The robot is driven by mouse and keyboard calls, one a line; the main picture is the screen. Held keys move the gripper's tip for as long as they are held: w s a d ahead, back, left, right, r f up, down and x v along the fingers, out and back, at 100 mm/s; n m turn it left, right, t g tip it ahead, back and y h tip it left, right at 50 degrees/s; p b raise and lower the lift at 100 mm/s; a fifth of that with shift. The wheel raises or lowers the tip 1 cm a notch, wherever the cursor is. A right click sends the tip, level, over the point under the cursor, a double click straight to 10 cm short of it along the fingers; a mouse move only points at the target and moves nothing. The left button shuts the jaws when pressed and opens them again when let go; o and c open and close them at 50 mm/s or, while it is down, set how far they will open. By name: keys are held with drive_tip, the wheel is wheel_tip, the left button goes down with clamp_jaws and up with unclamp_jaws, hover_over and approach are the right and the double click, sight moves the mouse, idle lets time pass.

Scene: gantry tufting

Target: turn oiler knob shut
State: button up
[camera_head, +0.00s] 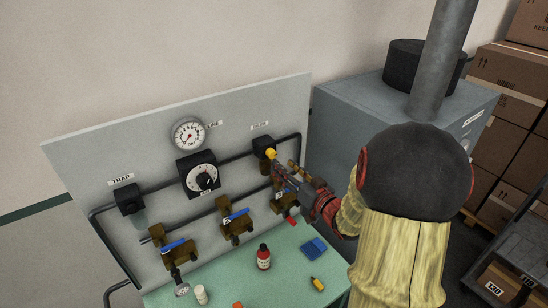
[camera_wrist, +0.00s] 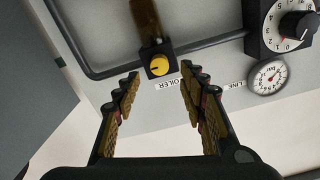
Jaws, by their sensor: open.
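The oiler is a black block (camera_head: 263,142) on the pipe at the right of the grey panel, under a small label. Its round yellow knob (camera_head: 271,153) faces out from the panel. In the wrist view the yellow knob (camera_wrist: 159,67) shows a dark mark, and a brown bowl (camera_wrist: 147,22) extends from the block. My gripper (camera_head: 279,171) is at the oiler in the head view, partly covering its lower part. In the wrist view my gripper (camera_wrist: 160,73) is open, its fingers on either side of the knob with gaps. No contact shows.
A black regulator with a dial (camera_head: 198,174) and a gauge (camera_head: 188,134) are left of the oiler. The trap (camera_head: 130,199) is farther left. Blue-handled valves (camera_head: 235,218) sit below. A grey cabinet (camera_head: 350,110) is right.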

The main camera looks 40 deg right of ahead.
sight(273, 156)
drive_tip(key=w, duration=0.4)
drive_tip(key=w+p, duration=0.1)
drive_tip(key=w, duration=0.1)
drive_tip(key=shift+w+d, duration=0.25)
drive_tip(key=shift+w, duration=0.1)
drive_tip(key=shift+c, duration=0.9)
clamp_jaws()
